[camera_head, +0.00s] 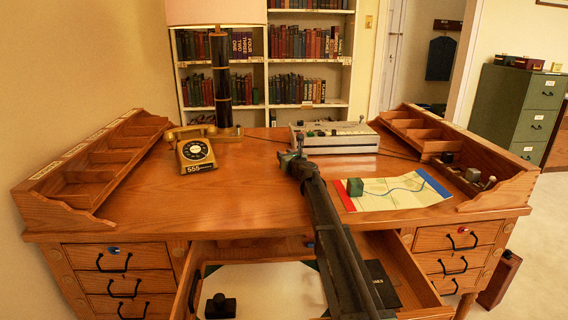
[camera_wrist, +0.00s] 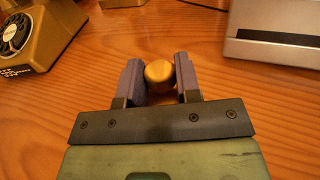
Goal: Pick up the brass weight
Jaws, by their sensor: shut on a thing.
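The brass weight (camera_wrist: 159,73) shows in the wrist view as a small rounded golden top between the two fingers. My gripper (camera_wrist: 158,62) is shut on it, with one finger against each side. The weight's lower part is hidden, so I cannot tell whether it touches the desk. In the head view my gripper (camera_head: 296,154) is over the back middle of the desk (camera_head: 235,200), just in front of the grey machine (camera_head: 335,138). The weight cannot be made out there.
A brass telephone (camera_head: 196,154) and a dark column lamp (camera_head: 221,85) stand left of my gripper. A map (camera_head: 395,190) with a green block (camera_head: 354,187) lies to the right. Compartment racks line both sides. An open drawer (camera_head: 265,290) juts out in front. The desk's left middle is clear.

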